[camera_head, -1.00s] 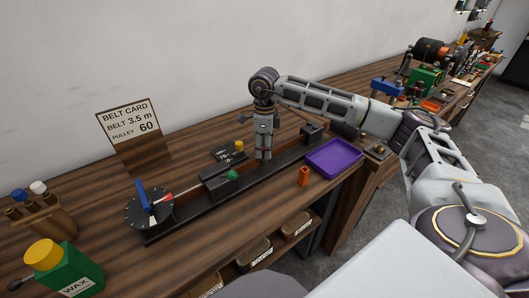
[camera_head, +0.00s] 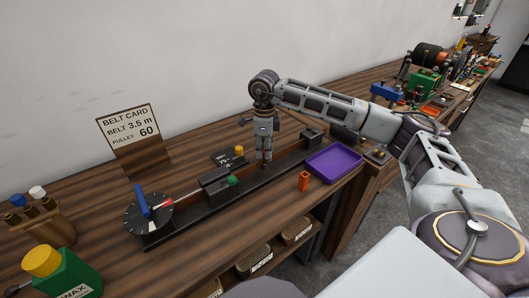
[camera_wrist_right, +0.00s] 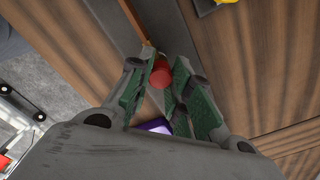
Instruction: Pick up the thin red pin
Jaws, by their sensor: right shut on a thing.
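My right gripper (camera_head: 264,164) points down over the long dark rail (camera_head: 200,212) on the bench. In the right wrist view its fingers (camera_wrist_right: 160,85) are closed around a red pin (camera_wrist_right: 161,74), whose round red end shows between them. The rest of the pin is hidden by the fingers, and I cannot tell whether it touches the rail. In the head view the pin is too small to make out. My left gripper is not in view.
A purple tray (camera_head: 334,163) and a short orange cylinder (camera_head: 304,181) are right of the gripper. A green knob (camera_head: 233,181), a yellow-knobbed dark plate (camera_head: 228,158) and a dial (camera_head: 148,214) are to the left. The belt card (camera_head: 131,131) stands behind.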

